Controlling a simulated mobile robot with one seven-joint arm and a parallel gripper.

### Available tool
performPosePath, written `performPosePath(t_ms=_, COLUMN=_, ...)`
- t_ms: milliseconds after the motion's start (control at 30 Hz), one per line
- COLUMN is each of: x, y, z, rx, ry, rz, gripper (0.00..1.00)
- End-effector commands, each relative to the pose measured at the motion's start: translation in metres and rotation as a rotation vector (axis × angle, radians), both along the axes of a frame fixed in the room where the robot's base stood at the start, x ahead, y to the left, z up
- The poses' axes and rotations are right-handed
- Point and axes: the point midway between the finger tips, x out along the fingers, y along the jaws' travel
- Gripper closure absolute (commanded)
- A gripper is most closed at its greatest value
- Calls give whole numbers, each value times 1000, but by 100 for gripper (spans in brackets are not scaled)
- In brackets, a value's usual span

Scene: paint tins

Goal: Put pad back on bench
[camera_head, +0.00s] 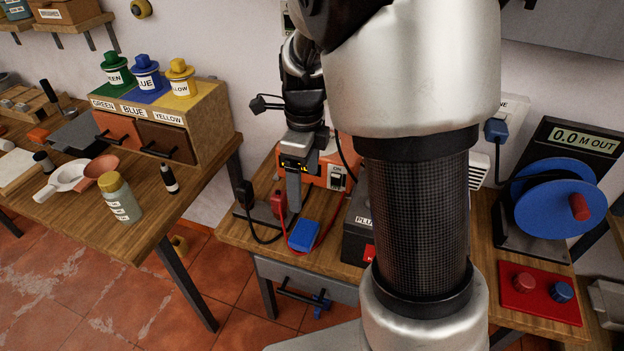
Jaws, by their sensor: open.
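A small blue block (304,236), which may be the pad, lies on the right-hand bench (240,232) near its front edge. I cannot tell for sure that it is the pad. My gripper (293,208) points down over this bench, just behind and left of the blue block. It is open, and I see nothing held in it. Only one grey finger shows clearly; the other is hidden. A red clip with a cable (278,205) is close beside the finger. My own arm covers the middle of the bench.
A black clamp with a cable (245,195) and an orange box (330,165) crowd the gripper. A reel (555,195) and a red knob panel (540,292) stand to the right. The left bench (95,225) holds a jar (121,200) and a paint-tin cabinet (195,115).

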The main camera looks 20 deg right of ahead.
Motion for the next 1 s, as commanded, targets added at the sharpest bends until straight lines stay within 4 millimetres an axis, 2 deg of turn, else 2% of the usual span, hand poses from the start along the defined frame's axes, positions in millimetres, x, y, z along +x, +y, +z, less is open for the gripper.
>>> performPosePath(t_ms=67, x=-9, y=1, z=20, rx=19, ry=-35, rz=123, gripper=16)
performPosePath(t_ms=167, x=-30, y=4, z=53, rx=33, ry=-112, rz=408, gripper=16)
performPosePath(t_ms=333, x=-84, y=7, z=108, rx=-60, ry=-272, rz=1050, gripper=16)
performPosePath(t_ms=500, x=-135, y=6, z=137, rx=-286, ry=-343, rz=1627, gripper=16)
performPosePath(t_ms=600, x=-156, y=4, z=143, rx=-412, ry=-331, rz=1867, gripper=16)
performPosePath(t_ms=700, x=-169, y=3, z=145, rx=-498, ry=-305, rz=2018, gripper=16)
performPosePath(t_ms=833, x=-174, y=2, z=154, rx=-544, ry=-285, rz=2098, gripper=16)
performPosePath(t_ms=1000, x=-174, y=2, z=192, rx=-545, ry=-283, rz=2106, gripper=16)
